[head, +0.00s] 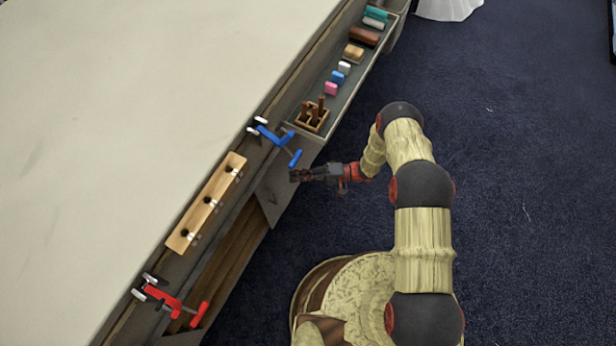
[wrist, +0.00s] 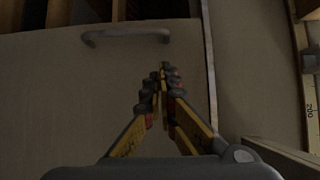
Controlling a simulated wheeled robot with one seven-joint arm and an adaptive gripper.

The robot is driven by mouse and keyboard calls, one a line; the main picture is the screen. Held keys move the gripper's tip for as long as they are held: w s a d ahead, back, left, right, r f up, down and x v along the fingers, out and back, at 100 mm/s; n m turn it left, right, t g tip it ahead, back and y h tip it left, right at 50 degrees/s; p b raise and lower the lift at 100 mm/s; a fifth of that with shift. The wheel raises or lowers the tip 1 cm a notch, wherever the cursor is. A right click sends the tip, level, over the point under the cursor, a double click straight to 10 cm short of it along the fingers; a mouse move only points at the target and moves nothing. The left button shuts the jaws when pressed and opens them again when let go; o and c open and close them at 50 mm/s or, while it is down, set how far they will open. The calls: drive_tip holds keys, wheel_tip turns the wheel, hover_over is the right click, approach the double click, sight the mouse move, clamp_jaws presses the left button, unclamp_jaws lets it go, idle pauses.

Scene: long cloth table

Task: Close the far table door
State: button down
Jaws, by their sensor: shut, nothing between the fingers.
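The far table door (head: 285,185) is a grey panel on the table's side, below the blue clamp. It appears partly swung out, with the dark wooden inside of the cabinet (head: 232,255) showing to its left. In the wrist view the door (wrist: 75,90) fills the left and middle, with a grey bar handle (wrist: 125,36) near its top edge. My gripper (head: 293,176) is at the door's outer face, its fingers shut and empty. In the wrist view the gripper (wrist: 163,70) points at the panel, right of the handle; I cannot tell whether it touches.
A blue clamp (head: 275,137) and a red clamp (head: 172,300) stick out from the table edge. A wooden block with knobs (head: 207,203) lies between them. An open tray (head: 350,88) holding several small items juts out above. Blue carpet (head: 530,200) at right is clear.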

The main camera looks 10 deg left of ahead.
drive_tip(key=shift+s+a+b, duration=0.7)
drive_tip(key=shift+s+a, duration=1.25)
drive_tip(key=shift+a, duration=0.15)
drive_tip(key=shift+s, duration=0.1)
